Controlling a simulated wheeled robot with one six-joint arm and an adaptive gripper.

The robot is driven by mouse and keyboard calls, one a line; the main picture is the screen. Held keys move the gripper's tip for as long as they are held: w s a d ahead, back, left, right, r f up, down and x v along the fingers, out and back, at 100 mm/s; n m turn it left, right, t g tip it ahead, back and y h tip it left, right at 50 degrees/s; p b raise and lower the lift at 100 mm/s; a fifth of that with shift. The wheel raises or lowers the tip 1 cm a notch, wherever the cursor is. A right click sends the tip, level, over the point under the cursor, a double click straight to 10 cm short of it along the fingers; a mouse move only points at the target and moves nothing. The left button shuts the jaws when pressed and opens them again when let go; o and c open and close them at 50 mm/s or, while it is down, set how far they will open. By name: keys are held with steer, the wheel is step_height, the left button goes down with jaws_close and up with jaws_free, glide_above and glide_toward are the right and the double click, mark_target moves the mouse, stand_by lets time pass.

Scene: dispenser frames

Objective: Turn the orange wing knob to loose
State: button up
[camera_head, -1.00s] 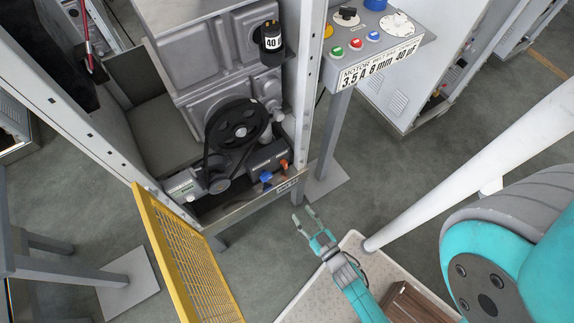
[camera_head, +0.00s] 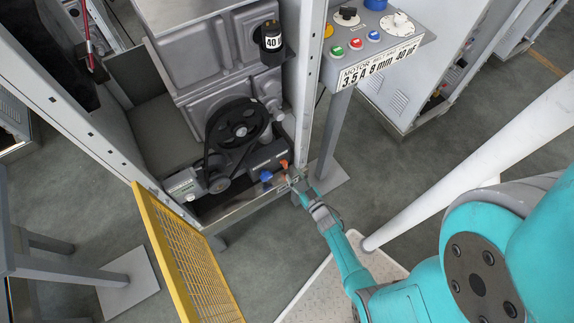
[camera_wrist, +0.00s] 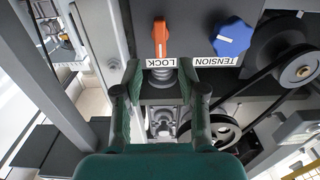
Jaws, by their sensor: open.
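The orange wing knob (camera_head: 284,164) is on the lower front of the machine, at the right end of its panel. In the wrist view the orange wing knob (camera_wrist: 160,38) stands upright above a LOCK label (camera_wrist: 160,63). My gripper (camera_head: 291,179) is close in front of it, near the cabinet's lower rail. In the wrist view my gripper (camera_wrist: 158,90) is open and empty, its two fingers apart on either side of the knob's line. The knob shows beyond the fingertips, and I see no contact.
A blue star knob (camera_wrist: 232,38) labelled TENSION sits right of the orange one in the wrist view. A belt and pulleys (camera_head: 236,122) are close by. The white cabinet post (camera_head: 306,90) stands right of the knob. A yellow mesh guard (camera_head: 185,255) hangs open.

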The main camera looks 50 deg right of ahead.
mark_target(287, 165)
steer(key=shift+x, duration=3.1)
jaws_close()
